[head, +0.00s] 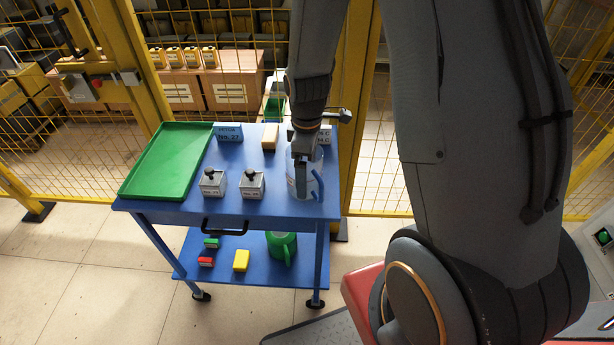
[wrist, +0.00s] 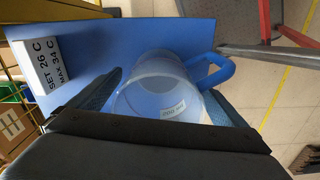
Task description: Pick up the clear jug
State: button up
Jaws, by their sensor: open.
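The clear jug (head: 296,178) stands on the right side of the blue table's top, partly hidden behind my gripper (head: 303,155) in the head view. It is see-through, with a blue handle (head: 318,184) on its right and a small white label. In the wrist view the jug (wrist: 160,90) lies between my two open fingers, with its round mouth facing the camera and its handle (wrist: 212,72) pointing to the upper right. My gripper is above and around the jug's upper part. I cannot tell whether the fingers touch it.
A white sign block (wrist: 42,65) stands close to the jug. A green jug (head: 281,246) is on the lower shelf.

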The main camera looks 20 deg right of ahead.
jog(key=c, duration=1.2)
